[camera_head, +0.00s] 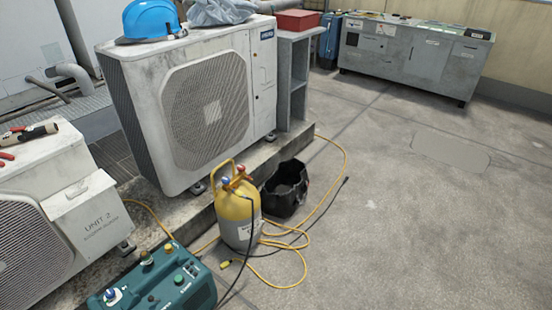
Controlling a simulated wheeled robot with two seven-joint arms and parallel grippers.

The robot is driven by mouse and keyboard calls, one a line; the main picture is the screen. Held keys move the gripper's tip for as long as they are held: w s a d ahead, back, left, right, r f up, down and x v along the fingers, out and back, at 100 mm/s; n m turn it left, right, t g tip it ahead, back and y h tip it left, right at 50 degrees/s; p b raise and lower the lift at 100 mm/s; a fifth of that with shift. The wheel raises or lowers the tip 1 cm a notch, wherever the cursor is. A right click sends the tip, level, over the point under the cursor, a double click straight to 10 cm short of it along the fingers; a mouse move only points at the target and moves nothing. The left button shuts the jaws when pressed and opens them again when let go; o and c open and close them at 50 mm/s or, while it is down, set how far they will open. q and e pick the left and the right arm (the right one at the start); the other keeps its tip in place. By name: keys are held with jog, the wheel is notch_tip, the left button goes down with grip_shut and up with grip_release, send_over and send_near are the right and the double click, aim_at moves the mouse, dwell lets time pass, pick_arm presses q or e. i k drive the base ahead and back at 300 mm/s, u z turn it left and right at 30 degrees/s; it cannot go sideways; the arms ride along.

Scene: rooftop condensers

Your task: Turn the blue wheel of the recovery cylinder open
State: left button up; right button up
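The recovery cylinder (238,213) stands upright on the roof floor in the middle of the head view. It has a yellow top, a grey lower body and a yellow handle frame around its valves. A small blue wheel (226,181) sits on its top at the left. A red wheel (240,169) sits to the right of the blue one. Whether the blue wheel is open or closed cannot be told. Neither of my grippers shows in this view.
A green recovery machine (158,284) stands at the front left. A black open bag (287,190) is right behind the cylinder. Yellow hoses (304,240) and a black hose lie around it. Condenser units (190,105) stand on a concrete plinth at left. The floor at right is clear.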

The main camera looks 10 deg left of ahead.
aim_at(225, 181)
jog(key=u, duration=0.05)
jog(key=i, duration=1.15)
jog(key=u, duration=0.5)
